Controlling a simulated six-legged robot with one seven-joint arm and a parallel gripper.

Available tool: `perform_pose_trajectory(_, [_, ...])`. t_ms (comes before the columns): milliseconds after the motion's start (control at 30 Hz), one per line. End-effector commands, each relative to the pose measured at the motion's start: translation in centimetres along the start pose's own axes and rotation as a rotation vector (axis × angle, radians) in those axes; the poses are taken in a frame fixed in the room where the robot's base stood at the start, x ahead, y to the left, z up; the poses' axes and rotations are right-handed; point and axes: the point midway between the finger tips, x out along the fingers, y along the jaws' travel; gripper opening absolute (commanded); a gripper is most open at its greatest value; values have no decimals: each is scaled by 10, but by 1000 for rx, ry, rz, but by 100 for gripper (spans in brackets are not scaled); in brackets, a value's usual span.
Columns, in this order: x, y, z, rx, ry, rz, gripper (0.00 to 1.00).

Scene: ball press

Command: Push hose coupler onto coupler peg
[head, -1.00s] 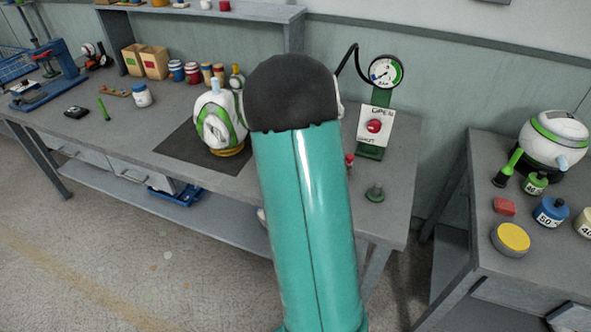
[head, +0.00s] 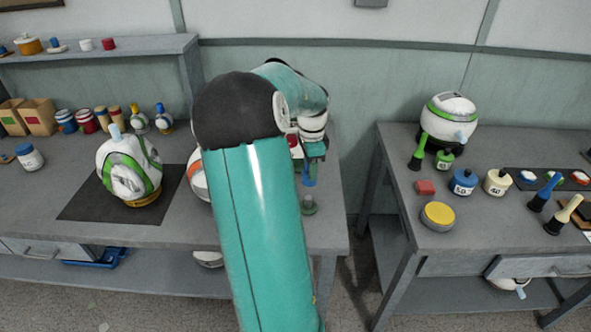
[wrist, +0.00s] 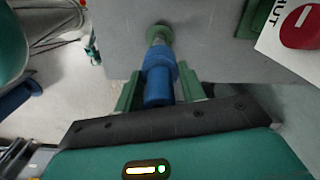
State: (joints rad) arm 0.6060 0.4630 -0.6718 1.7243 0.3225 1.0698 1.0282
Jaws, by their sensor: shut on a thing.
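The blue hose coupler (wrist: 158,82) is between the green fingers of my gripper (wrist: 160,90) in the wrist view, and the gripper is shut on it. In the head view the coupler (head: 309,176) hangs below my gripper (head: 314,152), roughly upright. The green coupler peg (head: 309,206) stands near the right end of the bench, just below the coupler. In the wrist view the peg (wrist: 159,33) lines up with the coupler's far end. I cannot tell whether they touch.
A white and green helmet-like ball (head: 129,168) sits on a dark mat (head: 82,205). A second bench (head: 400,215) stands right, across a gap.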

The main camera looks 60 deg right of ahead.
Motion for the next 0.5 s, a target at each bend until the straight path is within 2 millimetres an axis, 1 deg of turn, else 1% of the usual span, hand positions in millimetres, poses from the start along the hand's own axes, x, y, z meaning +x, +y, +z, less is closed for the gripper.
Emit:
perform_pose_trajectory(267, [0, 1, 0, 1, 1, -1, 13])
perform_pose_trajectory(367, [4, 1, 0, 0, 1, 0, 13])
perform_pose_trajectory(500, [13, 1, 1, 1, 0, 2, 13])
